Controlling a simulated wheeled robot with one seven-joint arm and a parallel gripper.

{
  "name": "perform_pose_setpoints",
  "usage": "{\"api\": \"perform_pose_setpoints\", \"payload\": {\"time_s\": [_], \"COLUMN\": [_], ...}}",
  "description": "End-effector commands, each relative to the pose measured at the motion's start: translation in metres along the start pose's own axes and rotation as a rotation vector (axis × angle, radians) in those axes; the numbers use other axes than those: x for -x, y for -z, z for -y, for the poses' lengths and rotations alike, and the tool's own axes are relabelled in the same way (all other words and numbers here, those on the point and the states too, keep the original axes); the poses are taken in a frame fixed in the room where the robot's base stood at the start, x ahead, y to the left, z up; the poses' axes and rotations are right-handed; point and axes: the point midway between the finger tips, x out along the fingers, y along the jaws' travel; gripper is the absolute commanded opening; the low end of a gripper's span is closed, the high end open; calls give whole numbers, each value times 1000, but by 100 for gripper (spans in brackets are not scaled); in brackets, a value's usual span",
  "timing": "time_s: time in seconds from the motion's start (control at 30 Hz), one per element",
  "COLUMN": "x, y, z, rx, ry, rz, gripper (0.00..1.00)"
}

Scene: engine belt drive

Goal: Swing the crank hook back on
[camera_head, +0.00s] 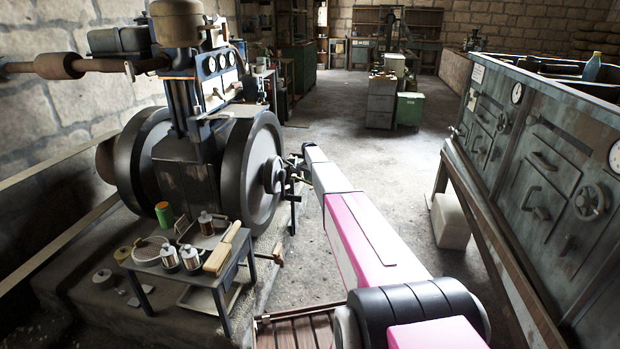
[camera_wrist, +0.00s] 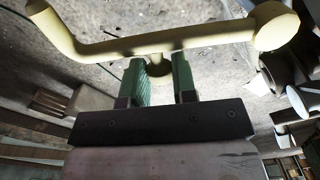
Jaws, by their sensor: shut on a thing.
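The crank hook (camera_wrist: 150,45) looks like a cream-coloured bent bar with a round knob at its right end in the wrist view. A short stub under the bar sits between the two green-padded fingers of my gripper (camera_wrist: 160,80), which is shut on it. The bar runs across just beyond the fingertips. In the head view my gripper (camera_head: 299,168) is at the far end of my arm, beside the hub of the engine's right flywheel (camera_head: 256,170). The hook is too small there to make out, so I cannot tell whether it touches the shaft.
A small bench (camera_head: 205,278) with metal cans and a wooden-handled tool stands before the engine. A grey cabinet with dials (camera_head: 540,170) lines the right side. A pale block (camera_head: 450,221) lies on the floor. The floor beyond my arm is mostly clear.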

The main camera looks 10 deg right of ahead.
Motion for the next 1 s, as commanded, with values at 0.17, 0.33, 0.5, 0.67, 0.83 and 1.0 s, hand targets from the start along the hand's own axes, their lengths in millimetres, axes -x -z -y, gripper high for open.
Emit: {"api": "perform_pose_setpoints", "payload": {"time_s": [0.17, 0.33, 0.5, 0.67, 0.83, 1.0], "x": [1, 1, 1, 1, 1, 0], "y": [-7, -10, -11, -11, -11, -11], "z": [-2, -3, -3, -3, -3, -3], "rx": [-74, -111, -124, -125, -124, -124], "ry": [0, 0, 0, 1, 1, 0], "rz": [0, 0, 0, 0, 0, 0], "gripper": [0, 0, 0, 0, 32, 52]}}
